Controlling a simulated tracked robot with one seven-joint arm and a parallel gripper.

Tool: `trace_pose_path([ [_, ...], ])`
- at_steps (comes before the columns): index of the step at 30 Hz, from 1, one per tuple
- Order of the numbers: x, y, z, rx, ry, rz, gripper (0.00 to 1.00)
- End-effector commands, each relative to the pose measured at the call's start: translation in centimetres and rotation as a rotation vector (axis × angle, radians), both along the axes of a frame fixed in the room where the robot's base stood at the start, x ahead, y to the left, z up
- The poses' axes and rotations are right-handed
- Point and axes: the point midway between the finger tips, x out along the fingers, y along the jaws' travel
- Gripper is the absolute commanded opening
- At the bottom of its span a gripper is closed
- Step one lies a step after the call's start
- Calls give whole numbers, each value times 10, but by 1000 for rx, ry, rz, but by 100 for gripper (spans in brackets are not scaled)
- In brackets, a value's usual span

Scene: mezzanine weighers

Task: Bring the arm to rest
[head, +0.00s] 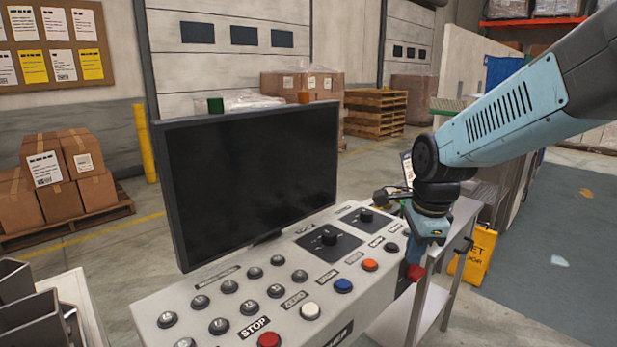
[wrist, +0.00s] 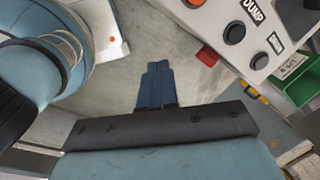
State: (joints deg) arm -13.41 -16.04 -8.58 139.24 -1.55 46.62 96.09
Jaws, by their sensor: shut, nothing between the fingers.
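My gripper (head: 418,254) hangs at the right end of the grey control console (head: 240,285), fingers pointing down. In the wrist view its blue fingers (wrist: 158,68) are together, with nothing between them. My arm reaches in from the upper right of the head view. A red part (head: 415,272) shows just below the fingers in the head view. In the wrist view a red part (wrist: 207,56) sits at the console's edge, apart from the fingertips. Whether my gripper touches the console cannot be told from the head view.
A dark monitor (head: 250,180) stands behind the console's buttons and knobs. A metal side table (head: 440,290) and a yellow floor sign (head: 474,256) are close to my gripper. Cartons (head: 62,180) on a pallet stand at left. Open floor (head: 560,240) lies at right.

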Motion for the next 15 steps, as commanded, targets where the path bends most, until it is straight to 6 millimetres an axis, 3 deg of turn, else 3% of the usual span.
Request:
trace_pose_path([
  [15, -55, -16, 63, -229, -206, 850, 0],
])
